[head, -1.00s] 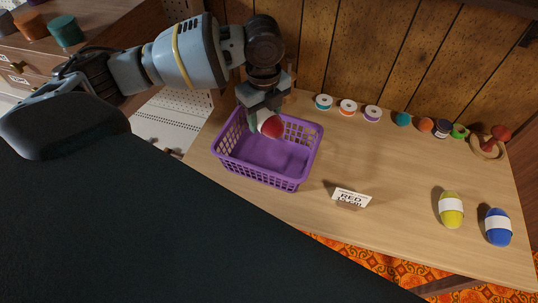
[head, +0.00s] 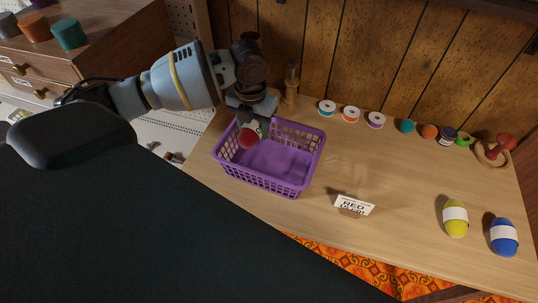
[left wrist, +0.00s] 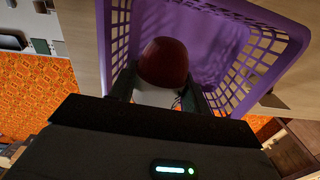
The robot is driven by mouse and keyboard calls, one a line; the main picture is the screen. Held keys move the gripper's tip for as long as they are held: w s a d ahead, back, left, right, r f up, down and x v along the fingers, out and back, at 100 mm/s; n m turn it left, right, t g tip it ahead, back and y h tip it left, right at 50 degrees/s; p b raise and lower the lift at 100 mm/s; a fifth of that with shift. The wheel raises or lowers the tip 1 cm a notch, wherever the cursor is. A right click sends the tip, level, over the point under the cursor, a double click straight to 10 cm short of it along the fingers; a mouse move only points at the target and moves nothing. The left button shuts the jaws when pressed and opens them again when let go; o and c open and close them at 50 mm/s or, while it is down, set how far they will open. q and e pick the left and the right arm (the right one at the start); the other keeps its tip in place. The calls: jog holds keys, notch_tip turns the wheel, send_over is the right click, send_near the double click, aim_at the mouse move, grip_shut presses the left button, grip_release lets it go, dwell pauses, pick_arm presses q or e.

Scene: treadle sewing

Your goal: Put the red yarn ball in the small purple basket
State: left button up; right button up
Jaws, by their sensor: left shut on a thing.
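The red yarn ball (head: 249,136) has a white band and is held in my left gripper (head: 250,130), which is shut on it. The ball is over the left part of the small purple basket (head: 270,181). The ball also shows in the left wrist view (left wrist: 163,62), between the two fingers, with the basket's wall (left wrist: 265,50) around and behind it. I cannot tell whether the ball touches the basket floor. The basket stands upright on the wooden table (head: 400,170) and holds nothing else that I can see. My right gripper is not in view.
A card reading RED (head: 354,205) stands right of the basket. A yellow yarn ball (head: 455,218) and a blue one (head: 503,237) lie at the right. The table middle is clear.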

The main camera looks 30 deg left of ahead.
aim_at(255, 158)
pick_arm(q)
jog(key=shift+f+b, duration=0.3)
jog(key=shift+f, duration=4.65)
jog(key=shift+f, duration=0.15)
jog(key=o, duration=1)
jog(key=shift+c, duration=0.2)
notch_tip(255, 158, up, 12)
jog(key=shift+r+p, duration=0.2)
jog(key=shift+p, duration=0.25)
